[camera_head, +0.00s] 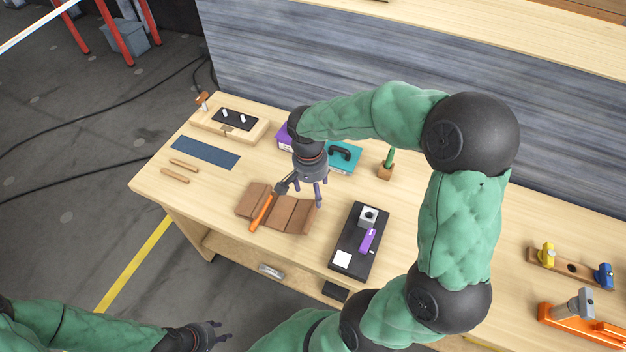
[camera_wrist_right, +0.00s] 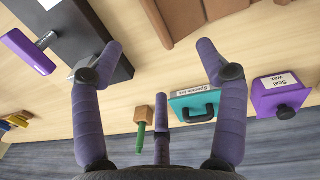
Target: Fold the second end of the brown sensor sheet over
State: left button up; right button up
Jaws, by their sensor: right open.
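The brown sensor sheet (camera_head: 284,214) lies near the front edge of the table, with crease lines dividing it into panels. Its right end looks slightly raised. An orange-handled tool (camera_head: 262,212) lies across its left part. Part of the sheet shows at the top of the right wrist view (camera_wrist_right: 205,12). My right gripper (camera_head: 308,193) is open and empty, above the sheet's back right side; its spread fingers also show in the right wrist view (camera_wrist_right: 160,60). My left gripper (camera_head: 218,334) is small at the bottom left, off the table, with fingers apart and empty.
A black board (camera_head: 345,240) with a purple-handled tool (camera_head: 367,240) stands right of the sheet. Behind are a teal box (camera_head: 345,156), a purple box (camera_head: 284,136) and a green-handled tool in a wooden block (camera_head: 385,171). A blue strip (camera_head: 205,153) and two wooden sticks (camera_head: 176,175) lie left.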

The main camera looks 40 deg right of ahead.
aim_at(303, 216)
jog(key=f+b, duration=0.1)
jog(key=f, duration=0.3)
jog(key=f+b, duration=0.1)
jog(key=f, duration=0.3)
jog(key=shift+s+d+f, duration=0.2)
grip_shut()
